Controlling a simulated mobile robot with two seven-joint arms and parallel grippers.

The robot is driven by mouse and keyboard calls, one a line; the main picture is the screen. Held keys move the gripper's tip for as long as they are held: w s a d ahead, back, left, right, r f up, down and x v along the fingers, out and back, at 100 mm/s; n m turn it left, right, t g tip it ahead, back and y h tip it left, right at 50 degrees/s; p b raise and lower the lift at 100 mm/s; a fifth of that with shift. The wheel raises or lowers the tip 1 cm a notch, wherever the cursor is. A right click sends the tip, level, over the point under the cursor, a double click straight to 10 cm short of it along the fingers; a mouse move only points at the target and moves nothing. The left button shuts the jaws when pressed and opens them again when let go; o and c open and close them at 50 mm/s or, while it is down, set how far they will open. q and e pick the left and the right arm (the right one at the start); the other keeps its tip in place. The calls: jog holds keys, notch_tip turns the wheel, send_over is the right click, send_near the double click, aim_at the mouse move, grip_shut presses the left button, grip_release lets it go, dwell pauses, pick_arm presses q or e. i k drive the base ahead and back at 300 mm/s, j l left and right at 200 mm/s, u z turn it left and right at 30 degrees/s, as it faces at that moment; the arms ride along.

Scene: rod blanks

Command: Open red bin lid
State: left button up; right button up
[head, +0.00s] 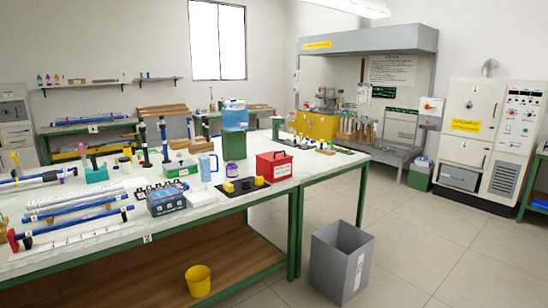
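The red bin (274,168) stands upright on the white-topped table, near its right end. Its top looks covered by a red lid (272,156) that lies flat, with a dark handle on it. A small white label is on the front side. Neither of my grippers shows in the head view.
A grey waste bin (339,262) stands on the floor at the table's right end. Open floor lies to the right.

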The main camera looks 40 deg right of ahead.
aim_at(275, 156)
jog(key=i+l+z, duration=0.15)
jog(key=i+l, duration=2.4)
